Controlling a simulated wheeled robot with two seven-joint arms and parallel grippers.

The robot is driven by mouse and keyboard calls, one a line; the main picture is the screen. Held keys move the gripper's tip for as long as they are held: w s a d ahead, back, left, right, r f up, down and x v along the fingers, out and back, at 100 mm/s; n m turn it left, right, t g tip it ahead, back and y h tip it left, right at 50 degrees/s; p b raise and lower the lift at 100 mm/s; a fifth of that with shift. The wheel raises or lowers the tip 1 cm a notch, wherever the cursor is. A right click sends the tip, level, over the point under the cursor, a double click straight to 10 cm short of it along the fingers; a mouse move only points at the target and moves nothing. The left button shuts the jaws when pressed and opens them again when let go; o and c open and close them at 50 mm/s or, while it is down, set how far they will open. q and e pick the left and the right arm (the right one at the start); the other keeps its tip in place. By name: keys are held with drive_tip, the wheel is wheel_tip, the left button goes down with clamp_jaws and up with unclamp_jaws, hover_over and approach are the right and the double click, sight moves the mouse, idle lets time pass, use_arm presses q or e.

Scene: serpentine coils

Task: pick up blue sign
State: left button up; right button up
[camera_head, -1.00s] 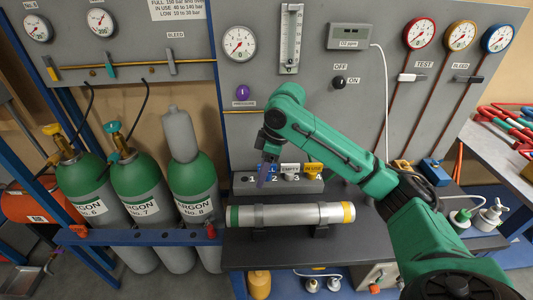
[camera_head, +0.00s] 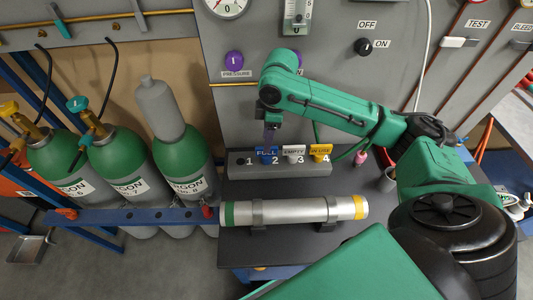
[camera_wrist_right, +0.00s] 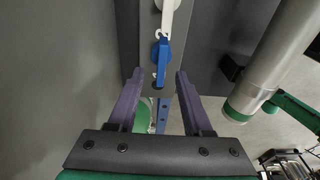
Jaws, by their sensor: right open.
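The blue sign (camera_head: 266,155), lettered FULL, stands at number 2 on a grey numbered rack (camera_head: 240,170). My right gripper (camera_head: 270,136) points down right at the sign's upper edge in the head view. In the right wrist view the blue sign (camera_wrist_right: 160,58) lies between the lines of the two purple fingers, near the fingertips of my open right gripper (camera_wrist_right: 158,74). I cannot tell whether they touch it. My left gripper is not in view.
A white EMPTY sign (camera_head: 293,153) and a yellow IN USE sign (camera_head: 320,152) stand right of the blue one. A silver cylinder (camera_head: 290,211) lies in front of the rack. Green argon bottles (camera_head: 181,165) stand left. The gauge panel (camera_head: 330,85) rises behind.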

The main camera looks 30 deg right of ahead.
sight(267, 158)
wheel_tip(267, 158, down, 4)
drive_tip(key=shift+s+a+f+p, duration=0.1)
drive_tip(key=shift+f+p, duration=0.1)
drive_tip(key=shift+p, duration=0.15)
clamp_jaws()
